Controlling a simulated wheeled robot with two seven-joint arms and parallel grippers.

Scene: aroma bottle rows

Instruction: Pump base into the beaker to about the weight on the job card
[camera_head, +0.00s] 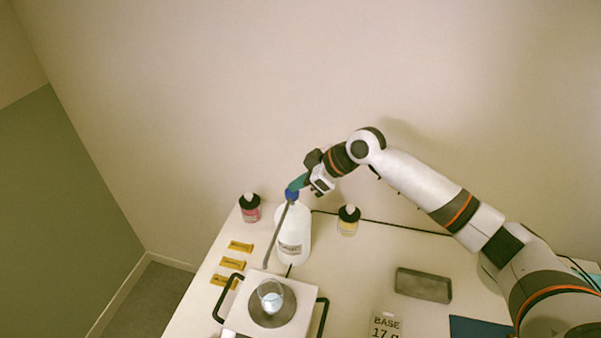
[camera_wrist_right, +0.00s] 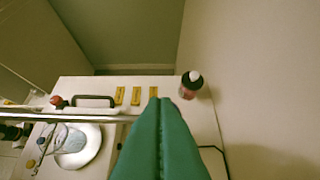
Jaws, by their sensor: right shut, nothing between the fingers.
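A white base bottle (camera_head: 292,238) with a blue pump collar stands at the back of the table. Its long grey spout (camera_head: 278,240) slants down towards the beaker. The clear beaker (camera_head: 270,296) stands on the round plate of the white scale (camera_head: 247,318); something pale shows inside, but its level is unclear. The beaker also shows in the right wrist view (camera_wrist_right: 68,138). The job card (camera_head: 386,328) reads "BASE 17 g". My right gripper (camera_head: 297,184) is shut, its teal fingers at the pump top with nothing between them; contact is unclear. No scale reading is legible. My left gripper is out of view.
Several yellow labels (camera_head: 233,264) lie at the left. Black handles (camera_head: 229,298) flank the scale. A grey tray (camera_head: 423,285) lies at the right, near a dark blue mat (camera_head: 480,328).

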